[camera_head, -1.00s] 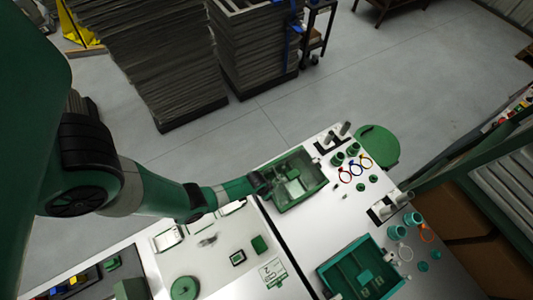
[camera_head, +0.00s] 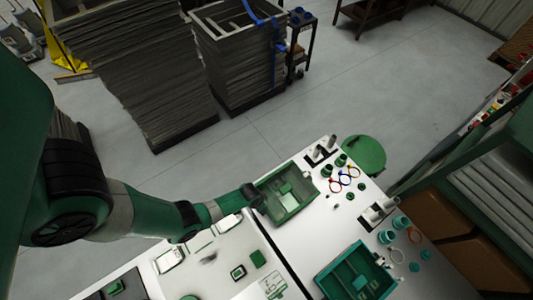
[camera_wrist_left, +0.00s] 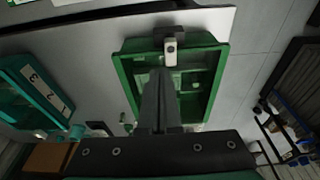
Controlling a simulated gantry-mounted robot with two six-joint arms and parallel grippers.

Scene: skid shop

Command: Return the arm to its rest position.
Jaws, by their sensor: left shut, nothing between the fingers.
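My left arm comes in from the left in the head view. Its gripper (camera_head: 256,197) is at the left edge of a green box (camera_head: 301,211) on the white bench. In the left wrist view the gripper's fingers (camera_wrist_left: 160,108) are together and empty, above the same green box (camera_wrist_left: 222,78). Lighter pieces lie inside the box, partly hidden by the fingers. I cannot tell the exact height of the fingers over it. My right gripper is in neither view.
A teal box (camera_head: 326,286) stands at the bench's front right, and it also shows in the left wrist view (camera_wrist_left: 22,88). Cable rings (camera_head: 345,181) and small green parts lie at the bench's right. Tall grey stacks (camera_head: 140,75) stand on the floor behind. A round green stool (camera_head: 364,155) is beyond the bench.

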